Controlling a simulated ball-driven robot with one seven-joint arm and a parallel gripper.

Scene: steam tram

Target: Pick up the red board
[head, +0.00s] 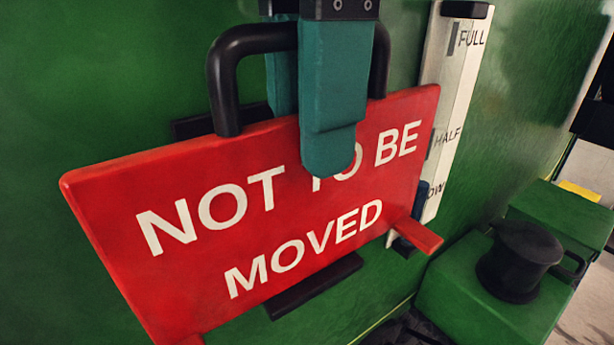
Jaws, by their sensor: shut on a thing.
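The red board (290,245) reads "NOT TO BE MOVED" in white letters and fills the middle of the head view, tilted in the picture, in front of a green wall. A black loop handle (228,85) rises from its top edge. My gripper (325,110), with teal fingers, comes down from above at the handle. One finger is in front of the board and hides part of the word "TO"; the other is behind the handle. The gripper is shut on the board at its handle. The board's lower left corner is cut off by the frame.
A white level gauge (450,100) marked FULL, HALF and a partly hidden LOW stands on the green wall (540,90) right of the board. A black ledge (315,287) shows below the board. A black lidded pot-like part (520,262) sits on a green box (480,300) at lower right.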

